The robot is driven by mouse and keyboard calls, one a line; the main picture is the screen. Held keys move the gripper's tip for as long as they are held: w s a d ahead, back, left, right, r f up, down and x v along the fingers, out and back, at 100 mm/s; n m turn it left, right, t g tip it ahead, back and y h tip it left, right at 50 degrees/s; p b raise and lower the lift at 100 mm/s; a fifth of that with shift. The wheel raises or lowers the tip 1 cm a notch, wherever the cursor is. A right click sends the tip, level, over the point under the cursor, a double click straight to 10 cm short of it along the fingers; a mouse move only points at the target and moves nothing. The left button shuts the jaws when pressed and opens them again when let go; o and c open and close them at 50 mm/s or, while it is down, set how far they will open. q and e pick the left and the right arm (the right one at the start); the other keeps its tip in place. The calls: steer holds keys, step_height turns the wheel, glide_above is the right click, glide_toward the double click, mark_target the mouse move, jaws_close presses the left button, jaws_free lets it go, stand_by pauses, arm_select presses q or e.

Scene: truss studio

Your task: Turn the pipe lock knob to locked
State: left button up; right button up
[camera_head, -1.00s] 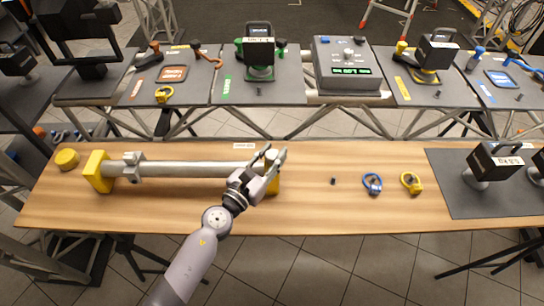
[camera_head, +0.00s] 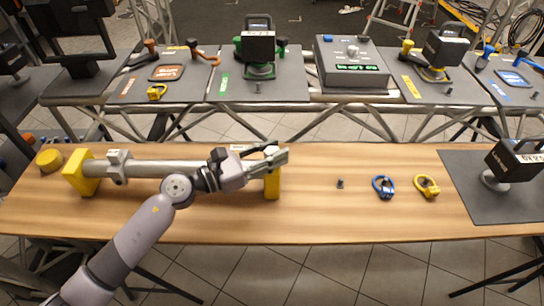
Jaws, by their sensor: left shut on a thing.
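A grey pipe (camera_head: 150,169) lies across two yellow supports, the left one (camera_head: 80,172) and the right one (camera_head: 272,187), on the wooden table. A grey clamp (camera_head: 120,166) sits around the pipe near its left end. My left gripper (camera_head: 274,154) reaches in from the left, its fingers pointing right, at the pipe's right end above the right support. It is shut on the pipe lock knob, which the fingers hide, so I cannot tell how the knob is turned. My left forearm covers part of the pipe. My right gripper is not in view.
A small dark part (camera_head: 340,184), a blue shackle (camera_head: 383,187) and a yellow shackle (camera_head: 426,186) lie to the right. A dark mat (camera_head: 476,203) bears a black-topped device. A yellow disc (camera_head: 49,159) lies far left. The table's front is clear.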

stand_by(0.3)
arm_select(q)
steer(key=o, duration=1.1)
steer(key=shift+o, duration=0.2)
steer(key=v, duration=1.2)
steer(key=shift+r, duration=0.1)
